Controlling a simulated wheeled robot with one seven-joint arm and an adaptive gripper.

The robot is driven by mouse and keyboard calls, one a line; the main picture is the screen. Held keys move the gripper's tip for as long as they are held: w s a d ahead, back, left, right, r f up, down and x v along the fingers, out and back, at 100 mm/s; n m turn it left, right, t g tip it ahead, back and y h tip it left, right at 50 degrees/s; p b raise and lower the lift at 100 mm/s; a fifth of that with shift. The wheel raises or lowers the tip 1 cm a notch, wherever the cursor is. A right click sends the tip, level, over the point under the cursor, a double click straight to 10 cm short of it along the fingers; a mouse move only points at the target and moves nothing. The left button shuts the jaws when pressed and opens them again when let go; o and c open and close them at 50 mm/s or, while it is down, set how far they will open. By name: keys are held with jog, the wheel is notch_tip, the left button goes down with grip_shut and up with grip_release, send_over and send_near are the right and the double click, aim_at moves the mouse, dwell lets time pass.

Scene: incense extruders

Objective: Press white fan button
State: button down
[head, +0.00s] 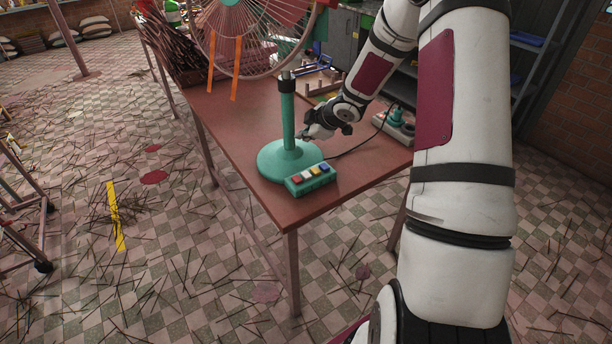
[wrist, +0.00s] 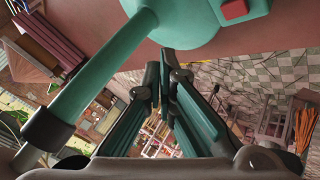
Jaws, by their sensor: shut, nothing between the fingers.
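The fan stands on the brown table (head: 240,140), with a teal pole (head: 288,118) and a round teal base (head: 283,165). The white button (head: 306,175) is second from the left. My gripper (head: 305,137) is beside the pole on its right, above and behind the block, apart from the buttons. In the wrist view my gripper (wrist: 167,70) is shut and empty. There the red button (wrist: 233,9) shows at the top edge; the white button is out of view.
The wire-spoked fan wheel (head: 240,35) with orange ribbons is above the pole. A cable runs right from the base to a power strip (head: 398,127). Bundled sticks (head: 190,45) lie at the table's far left. The table's front corner is clear.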

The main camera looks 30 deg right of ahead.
jog(key=shift+s+a+f+n+y, duration=0.1)
jog(key=shift+f+n+y, duration=0.15)
jog(key=shift+f, duration=0.45)
jog(key=shift+s+a+f+n+y, duration=0.15)
jog(key=shift+f+y, duration=0.2)
jog(key=shift+f, duration=0.35)
jog(key=shift+d, duration=0.1)
jog(key=b, duration=0.6)
send_over(305, 176)
jog(key=f, duration=0.6)
jog(key=shift+w+f, duration=0.15)
jog(key=shift+w, duration=0.05)
jog(key=shift+s+f+b, duration=0.15)
jog(key=shift+f+b, duration=0.3)
jog(key=shift+f, duration=0.8)
jog(key=shift+f, duration=0.4)
jog(key=shift+f+b, duration=0.3)
jog(key=shift+f, duration=0.15)
jog(key=shift+r, duration=0.2)
jog(key=shift+r+p, duration=0.7)
jog(key=shift+p, duration=0.15)
